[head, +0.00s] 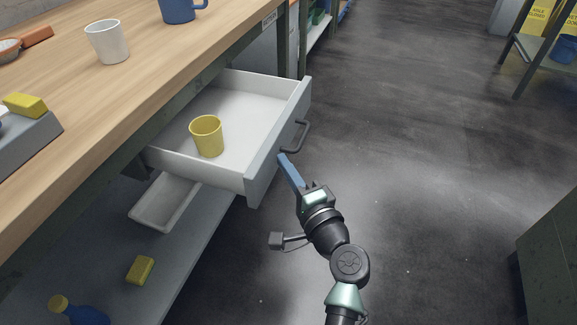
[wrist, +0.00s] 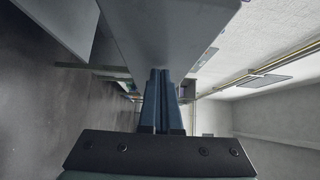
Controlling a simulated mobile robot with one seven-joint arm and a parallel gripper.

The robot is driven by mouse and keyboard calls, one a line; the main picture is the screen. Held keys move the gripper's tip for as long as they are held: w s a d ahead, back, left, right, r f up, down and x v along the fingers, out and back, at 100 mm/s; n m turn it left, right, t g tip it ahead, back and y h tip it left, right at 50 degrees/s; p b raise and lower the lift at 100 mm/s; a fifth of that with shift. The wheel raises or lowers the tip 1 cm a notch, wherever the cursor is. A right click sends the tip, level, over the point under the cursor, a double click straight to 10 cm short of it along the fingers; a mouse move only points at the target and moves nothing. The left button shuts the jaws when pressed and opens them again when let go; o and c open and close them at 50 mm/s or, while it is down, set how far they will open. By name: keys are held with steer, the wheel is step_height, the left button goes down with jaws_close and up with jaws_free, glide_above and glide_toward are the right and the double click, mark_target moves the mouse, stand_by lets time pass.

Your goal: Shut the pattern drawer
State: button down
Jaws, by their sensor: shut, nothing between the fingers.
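The drawer (head: 252,84) is pulled out from under the wooden workbench and stands open in the head view. Its grey front (head: 262,172) carries a dark bar handle (head: 297,136). A yellow cup (head: 206,136) stands upright inside, toward the near side. My gripper (head: 284,158) is shut and empty, its blue fingers pointing at the drawer front just below and near the handle. In the wrist view, the shut fingertips (wrist: 160,74) lie close against a grey panel (wrist: 165,30), seemingly the drawer front. I cannot tell whether they touch it.
The workbench top (head: 150,60) holds a white cup (head: 107,41), a blue mug (head: 181,9) and a yellow block (head: 25,104). Below, a shelf holds a white tray (head: 165,202), a yellow sponge (head: 140,270) and a blue bottle (head: 80,313).

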mark_target(180, 148)
steer(key=w+a, duration=0.2)
steer(key=a, duration=0.6)
steer(key=w+a, duration=0.3)
steer(key=a, duration=0.5)
steer(key=w+a, duration=0.2)
steer(key=a, duration=0.6)
steer(key=shift+w+b, duration=0.4)
steer(key=shift+a+r, duration=0.1)
steer(key=shift+a, duration=0.15)
